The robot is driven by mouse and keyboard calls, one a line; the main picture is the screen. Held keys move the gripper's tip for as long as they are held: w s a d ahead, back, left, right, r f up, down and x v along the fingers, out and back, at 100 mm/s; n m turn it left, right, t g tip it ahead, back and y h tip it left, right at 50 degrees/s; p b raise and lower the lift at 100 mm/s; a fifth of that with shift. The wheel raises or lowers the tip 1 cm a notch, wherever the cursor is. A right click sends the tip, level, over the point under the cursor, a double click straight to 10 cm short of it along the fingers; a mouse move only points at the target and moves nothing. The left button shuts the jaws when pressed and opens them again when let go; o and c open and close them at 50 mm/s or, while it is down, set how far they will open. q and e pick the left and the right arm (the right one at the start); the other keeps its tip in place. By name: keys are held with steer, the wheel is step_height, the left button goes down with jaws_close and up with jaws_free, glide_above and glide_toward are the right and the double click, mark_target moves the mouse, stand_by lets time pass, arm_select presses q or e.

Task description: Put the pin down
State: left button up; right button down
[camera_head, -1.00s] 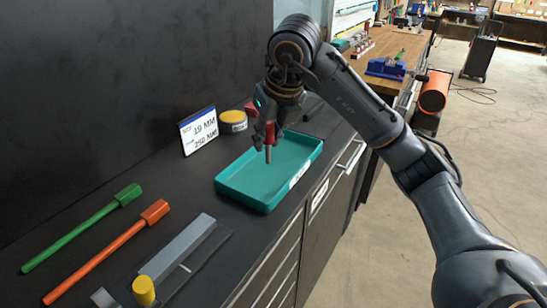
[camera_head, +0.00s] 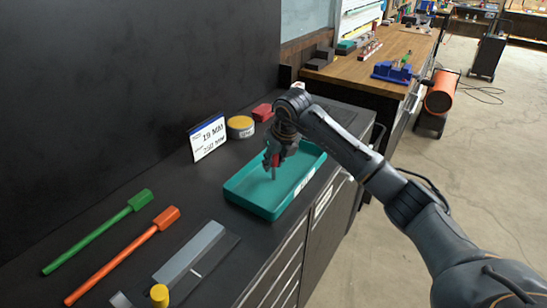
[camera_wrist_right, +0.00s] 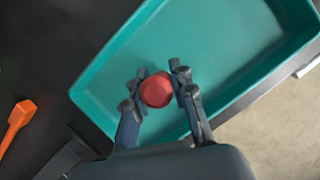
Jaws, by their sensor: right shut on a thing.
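The pin (camera_head: 275,162) has a red head and a thin shaft pointing down. My right gripper (camera_head: 276,155) is shut on its head, over the teal tray (camera_head: 243,201). In the right wrist view the red head (camera_wrist_right: 157,90) sits between the fingers of the right gripper (camera_wrist_right: 160,92), with the tray (camera_wrist_right: 224,50) below. The shaft's tip is low inside the tray; I cannot tell whether it touches the floor. My left gripper is not in view.
A size sign (camera_head: 208,137), a yellow-topped tin (camera_head: 240,127) and a red block (camera_head: 262,112) stand behind the tray. A green tool (camera_head: 98,232) and an orange tool (camera_head: 122,255) lie to the left, near a grey bar (camera_head: 189,252). The black wall bounds the back.

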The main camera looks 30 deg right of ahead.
steer(key=shift+f, duration=0.2)
steer(key=c, duration=1.1)
jaws_free()
steer(key=shift+r, duration=0.2)
steer(key=shift+s+r, duration=0.1)
steer(key=shift+r, duration=0.1)
steer(key=b+v, duration=0.2)
steer(key=v, duration=0.9)
steer(key=shift+s+r, duration=0.1)
steer(key=shift+r, duration=0.15)
